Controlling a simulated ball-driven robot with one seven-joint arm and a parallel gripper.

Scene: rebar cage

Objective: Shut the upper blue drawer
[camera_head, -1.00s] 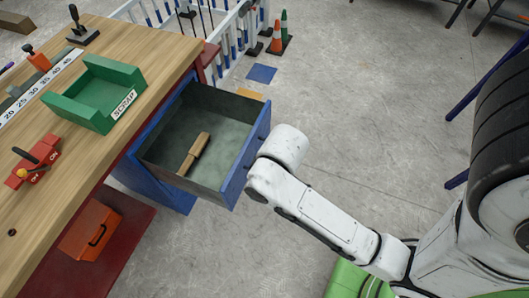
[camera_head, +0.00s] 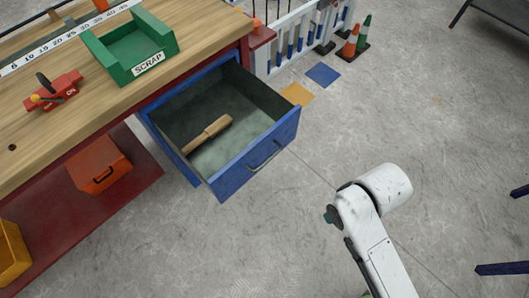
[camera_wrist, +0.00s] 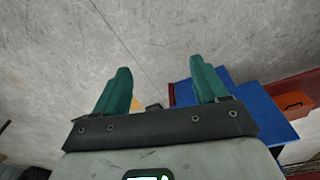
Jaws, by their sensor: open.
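The upper blue drawer (camera_head: 262,157) is pulled out of the wooden-topped workbench in the head view, with a silver bar handle on its front. A wooden-handled item (camera_head: 207,134) lies inside it. My gripper (camera_wrist: 162,82) is open and empty in the wrist view, with its two teal fingers apart. In the head view only a bit of teal shows at my arm's end, right of the drawer front and apart from it. A blue panel (camera_wrist: 262,108) shows beyond the right finger in the wrist view; I cannot tell which part of the drawer unit it is.
The workbench top (camera_head: 195,75) holds a green scrap tray (camera_head: 125,75) and a red switch (camera_head: 58,92). An orange toolbox (camera_head: 99,165) sits on the red lower shelf. Traffic cones (camera_head: 349,42) and a white fence stand behind. The floor right of the drawer is clear.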

